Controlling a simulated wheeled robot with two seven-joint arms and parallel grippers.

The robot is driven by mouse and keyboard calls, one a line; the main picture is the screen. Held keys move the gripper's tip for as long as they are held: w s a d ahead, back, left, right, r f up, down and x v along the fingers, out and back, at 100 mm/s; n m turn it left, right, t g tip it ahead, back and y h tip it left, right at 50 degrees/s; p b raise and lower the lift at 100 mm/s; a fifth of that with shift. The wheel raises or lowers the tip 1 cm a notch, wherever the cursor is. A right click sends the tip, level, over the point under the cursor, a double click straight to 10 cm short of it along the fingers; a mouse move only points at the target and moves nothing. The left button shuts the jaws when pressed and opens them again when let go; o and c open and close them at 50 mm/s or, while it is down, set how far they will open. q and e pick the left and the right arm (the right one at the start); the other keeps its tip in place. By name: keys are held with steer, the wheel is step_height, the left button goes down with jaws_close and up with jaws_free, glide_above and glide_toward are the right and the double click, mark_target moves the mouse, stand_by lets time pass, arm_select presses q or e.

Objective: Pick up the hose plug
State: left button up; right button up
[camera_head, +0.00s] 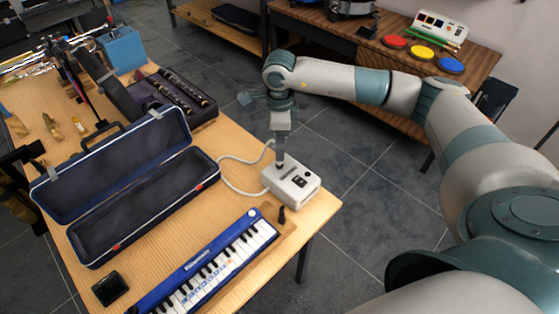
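My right gripper (280,162) points straight down, with its dark tip just above or at the top of a small white box (292,184) near the table's right edge. I cannot tell whether the fingers are apart or touch anything. A white hose (232,160) loops left of the box, from near the gripper tip round to the box's left side. The hose plug is not clearly visible; the gripper or box may hide the hose's end. A small black upright piece (282,214) stands in front of the box. My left gripper is not in view.
A blue keyboard instrument (215,265) lies at the wooden table's (318,214) front. An open blue case (150,213) is left of the hose. A case with black woodwind parts (180,92) lies farther back. A small black box (110,288) sits front left.

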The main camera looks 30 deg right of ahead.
step_height(320, 180, down, 3)
steer(key=shift+s+a+r+b, duration=0.1)
steer(key=shift+s+r+b, duration=0.05)
steer(key=shift+b, duration=0.2)
steer(key=shift+f, duration=0.6)
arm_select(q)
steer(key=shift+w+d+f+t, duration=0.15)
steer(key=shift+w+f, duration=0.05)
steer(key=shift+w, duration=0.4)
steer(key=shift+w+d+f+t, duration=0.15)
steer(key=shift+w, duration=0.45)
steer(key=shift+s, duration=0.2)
arm_select(e)
steer(key=shift+c, duration=0.4)
jaws_close()
